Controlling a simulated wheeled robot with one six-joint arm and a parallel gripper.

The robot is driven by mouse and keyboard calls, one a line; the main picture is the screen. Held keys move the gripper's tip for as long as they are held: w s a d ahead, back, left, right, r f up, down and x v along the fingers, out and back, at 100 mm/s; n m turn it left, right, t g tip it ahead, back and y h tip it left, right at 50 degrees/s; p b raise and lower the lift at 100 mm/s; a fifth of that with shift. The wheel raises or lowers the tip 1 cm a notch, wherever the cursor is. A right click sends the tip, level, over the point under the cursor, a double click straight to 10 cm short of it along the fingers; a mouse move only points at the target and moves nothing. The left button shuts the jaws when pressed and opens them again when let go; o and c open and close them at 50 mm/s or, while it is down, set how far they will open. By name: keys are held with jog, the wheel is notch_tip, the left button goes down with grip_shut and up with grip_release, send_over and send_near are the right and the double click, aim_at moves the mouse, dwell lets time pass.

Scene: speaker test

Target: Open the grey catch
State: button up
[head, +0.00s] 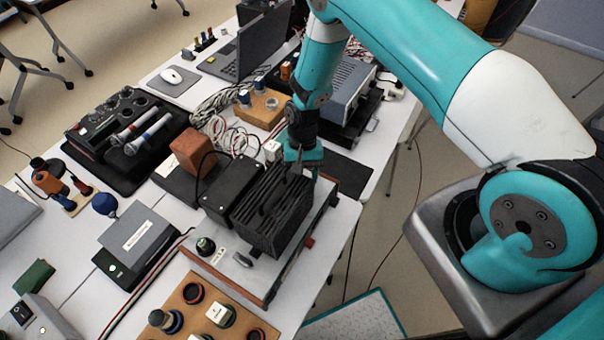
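A small grey lever-like piece (242,260), which looks like the grey catch, sits at the front of a low wood-edged fixture (276,274). It is too small to tell its exact position. A black finned block (272,212) stands on the fixture behind it. My gripper (302,168) points down at the back of the finned block, well apart from the grey piece. Its fingertips are small and partly lost against the dark block, so I cannot tell whether they are open or touching anything.
A dark knob (205,245) with a pale label stands left of the grey piece. A black box (230,188) adjoins the finned block. A wooden board with several round parts (215,312) lies in front. The table's right edge is close by. Loose cables (228,135) lie behind.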

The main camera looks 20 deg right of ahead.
jog(key=c, duration=0.7)
jog(key=shift+o, duration=0.3)
jog(key=shift+a, duration=0.15)
jog(key=shift+m, duration=0.3)
jog(key=shift+m+t+y+b, duration=0.3)
jog(key=shift+m+y+b, duration=0.2)
jog(key=shift+m+b, duration=0.35)
jog(key=shift+d+m+t+y+b, duration=0.15)
jog(key=shift+m+t+y+b, duration=0.1)
jog(key=shift+m, duration=0.7)
jog(key=shift+d+m+t+y+b, duration=0.15)
jog(key=shift+m+y+b, duration=0.1)
jog(key=shift+m, duration=0.65)
